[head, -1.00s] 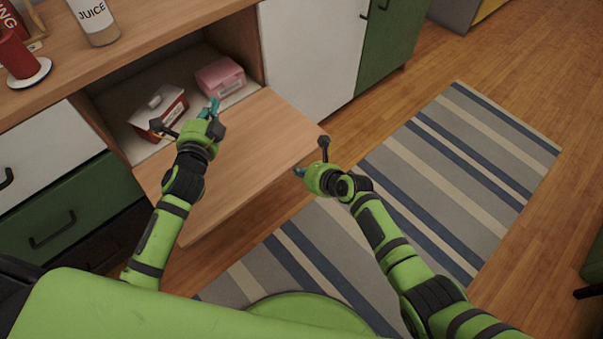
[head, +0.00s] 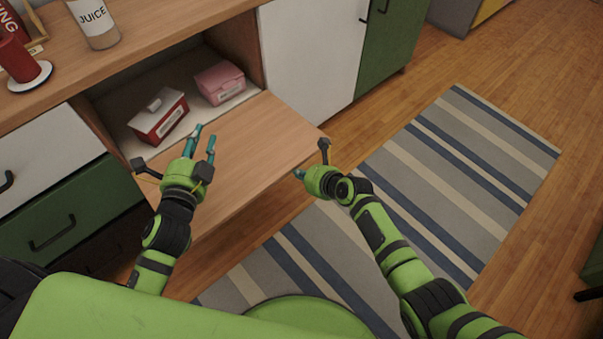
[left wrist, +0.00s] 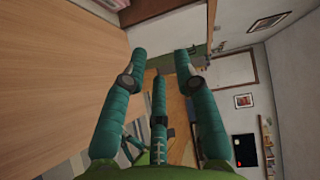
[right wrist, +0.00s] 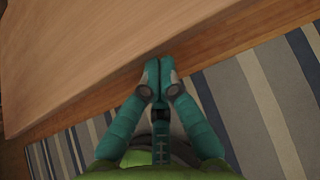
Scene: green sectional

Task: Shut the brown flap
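The brown flap (head: 255,140) is a wooden panel. It is folded down and sticks out, roughly level, from the open cabinet compartment. It also shows along the left of the left wrist view (left wrist: 50,80) and across the top of the right wrist view (right wrist: 90,50). My left gripper (head: 201,140) appears over the flap in the head view. Its fingers are spread and empty in the left wrist view (left wrist: 160,55). My right gripper (head: 299,173) is at the flap's right outer edge. Its fingertips are together with nothing visible between them (right wrist: 159,66); I cannot tell whether they touch the edge.
A red and white box (head: 160,115) and a pink box (head: 219,82) sit inside the compartment. A juice bottle (head: 95,22) and a red candle (head: 17,58) stand on the cabinet top. A striped rug (head: 440,190) covers the floor on the right.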

